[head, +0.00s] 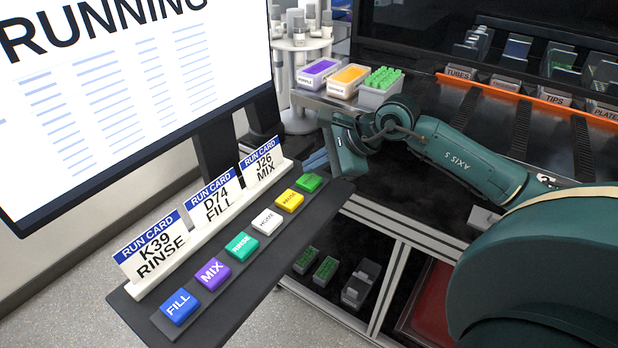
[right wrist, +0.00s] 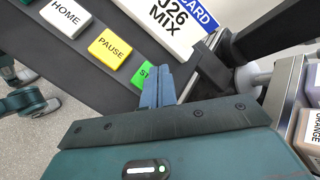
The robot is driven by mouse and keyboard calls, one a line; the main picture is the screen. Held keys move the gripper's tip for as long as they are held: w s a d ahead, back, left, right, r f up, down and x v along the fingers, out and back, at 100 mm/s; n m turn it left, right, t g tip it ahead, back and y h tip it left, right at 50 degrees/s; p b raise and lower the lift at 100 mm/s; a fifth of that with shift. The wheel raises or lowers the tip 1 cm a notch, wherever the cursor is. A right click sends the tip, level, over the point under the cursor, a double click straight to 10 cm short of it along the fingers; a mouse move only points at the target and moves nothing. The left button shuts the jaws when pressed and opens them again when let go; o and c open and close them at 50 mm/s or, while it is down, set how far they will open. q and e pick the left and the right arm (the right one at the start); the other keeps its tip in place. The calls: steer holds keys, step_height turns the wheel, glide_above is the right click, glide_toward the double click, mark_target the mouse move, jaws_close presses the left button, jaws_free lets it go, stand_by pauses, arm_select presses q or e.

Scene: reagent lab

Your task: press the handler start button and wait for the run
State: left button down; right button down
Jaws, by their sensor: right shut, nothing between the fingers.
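The green start button (head: 309,183) is at the far end of the button row on the dark panel. It also shows in the right wrist view (right wrist: 145,73), partly covered by my fingers. My right gripper (head: 314,160) is shut and empty, its blue fingers close to the start button. In the right wrist view the closed fingertips (right wrist: 156,72) overlap the button's right side; I cannot tell if they touch it. The monitor (head: 110,80) reads "RUNNING" above lines of blurred text. My left gripper is not in view.
Other buttons, including blue FILL (head: 179,307) and yellow PAUSE (head: 290,201), line the panel. Run cards such as K39 RINSE (head: 155,250) stand behind them. Purple (head: 320,72), orange (head: 347,80) and green (head: 381,86) racks sit at the handler deck's edge.

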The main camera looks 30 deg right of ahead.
mark_target(315, 180)
steer(key=shift+r+p, duration=1.1)
steer(key=shift+r, duration=1.3)
